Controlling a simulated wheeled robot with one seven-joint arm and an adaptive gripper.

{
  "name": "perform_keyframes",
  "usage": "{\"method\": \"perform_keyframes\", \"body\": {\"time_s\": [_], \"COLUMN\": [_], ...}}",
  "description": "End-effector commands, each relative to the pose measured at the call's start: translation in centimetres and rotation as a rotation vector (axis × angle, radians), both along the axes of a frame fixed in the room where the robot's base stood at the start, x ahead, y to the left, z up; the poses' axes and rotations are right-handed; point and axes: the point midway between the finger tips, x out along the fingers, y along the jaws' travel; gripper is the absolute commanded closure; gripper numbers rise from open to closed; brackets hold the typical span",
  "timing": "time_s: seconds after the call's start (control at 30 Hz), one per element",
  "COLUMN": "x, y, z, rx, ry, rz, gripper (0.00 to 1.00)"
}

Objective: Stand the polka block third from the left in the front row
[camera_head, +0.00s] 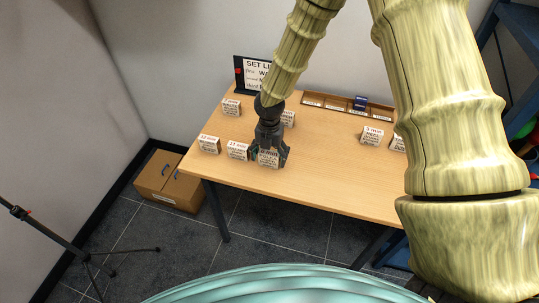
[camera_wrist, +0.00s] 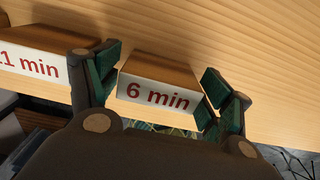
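A white-faced wooden block (camera_head: 268,158) stands third from the left in the front row. In the wrist view this block (camera_wrist: 158,93) reads "6 min" in red; its dance name is too small to read, so I cannot confirm that it is the polka block. My gripper (camera_head: 270,152) is down around it, one finger on each side. In the wrist view my gripper (camera_wrist: 163,88) looks open, with small gaps between the pads and the block. To its left stand the "11 min" block (camera_head: 237,151) and another block (camera_head: 209,145).
Behind are a block at back left (camera_head: 231,108), one partly hidden by my gripper (camera_head: 288,118), and a "SET LIST" sign (camera_head: 246,77). Two blocks stand at right, one here (camera_head: 371,136). A slotted tray (camera_head: 318,101) lies at the back. The table (camera_head: 325,165) is clear at centre right.

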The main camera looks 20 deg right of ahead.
Motion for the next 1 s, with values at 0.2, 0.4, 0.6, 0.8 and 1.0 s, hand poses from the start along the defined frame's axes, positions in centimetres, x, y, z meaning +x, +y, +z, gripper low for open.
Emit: {"method": "perform_keyframes", "body": {"time_s": [0.2,0.4,0.6,0.8,1.0], "x": [0.0,0.0,0.1,0.1,0.1], "y": [0.0,0.0,0.0,0.0,0.0], "z": [0.0,0.3,2.0,5.0,8.1], "rx": [0.000,0.000,0.001,0.001,0.001], "ry": [0.000,0.000,-0.003,-0.003,-0.003], "rz": [0.000,0.000,-0.001,-0.001,-0.001], "gripper": [0.13,0.13,0.13,0.13,0.13]}}
